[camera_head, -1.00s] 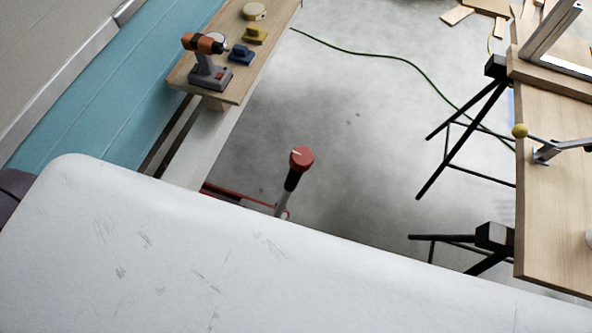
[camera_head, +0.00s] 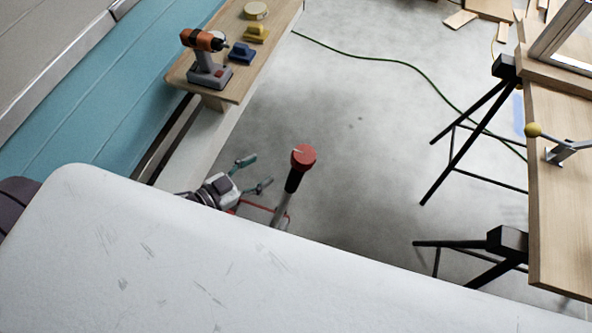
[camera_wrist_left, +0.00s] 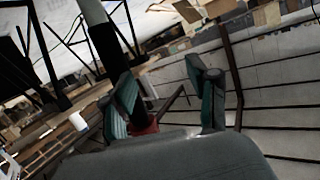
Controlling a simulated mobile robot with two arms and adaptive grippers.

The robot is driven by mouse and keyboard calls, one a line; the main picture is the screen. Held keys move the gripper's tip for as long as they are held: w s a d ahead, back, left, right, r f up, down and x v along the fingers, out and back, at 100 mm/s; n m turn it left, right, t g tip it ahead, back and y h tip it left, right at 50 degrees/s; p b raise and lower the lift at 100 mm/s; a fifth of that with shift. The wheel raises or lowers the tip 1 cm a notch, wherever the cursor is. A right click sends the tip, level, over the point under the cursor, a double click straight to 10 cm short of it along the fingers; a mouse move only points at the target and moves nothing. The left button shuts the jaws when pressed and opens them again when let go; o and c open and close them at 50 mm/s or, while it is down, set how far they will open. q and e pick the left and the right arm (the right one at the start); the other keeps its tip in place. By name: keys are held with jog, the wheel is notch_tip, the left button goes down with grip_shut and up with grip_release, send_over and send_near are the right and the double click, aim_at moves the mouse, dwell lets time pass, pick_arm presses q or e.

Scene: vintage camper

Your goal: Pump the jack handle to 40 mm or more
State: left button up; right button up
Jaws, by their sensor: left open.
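The jack handle (camera_head: 292,180) stands up from the floor, tilted, with a red round knob on top, a black grip and a grey shaft. Its lower end is hidden behind my white body in the head view. A red part of the jack (camera_head: 256,206) shows at its foot. My left gripper (camera_head: 257,172) is open and empty, just left of the handle and apart from it. In the left wrist view the open fingers (camera_wrist_left: 165,95) show in front, with a dark post, likely the handle (camera_wrist_left: 97,30), beyond the left finger. My right gripper is not in view.
A wooden shelf (camera_head: 240,75) at upper left holds an orange drill (camera_head: 205,58) and small blue and yellow items. A workbench (camera_head: 560,210) on black trestles stands at right. A green cable (camera_head: 400,65) crosses the floor. The floor right of the handle is clear.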

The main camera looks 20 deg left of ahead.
aim_at(290, 174)
pick_arm(q)
jog(key=s+a+r+m+g+h, duration=0.2)
jog(key=s+m+g+h, duration=0.15)
jog(key=s+h, duration=0.3)
jog(key=shift+m+t+h, duration=0.25)
jog(key=shift+m+t, duration=0.1)
jog(key=shift+t, duration=0.1)
jog(key=x, duration=0.7)
jog(key=p+x, duration=0.1)
jog(key=x, duration=0.6)
jog(key=shift+w+f, duration=0.2)
jog(key=shift+f, duration=0.05)
grip_shut()
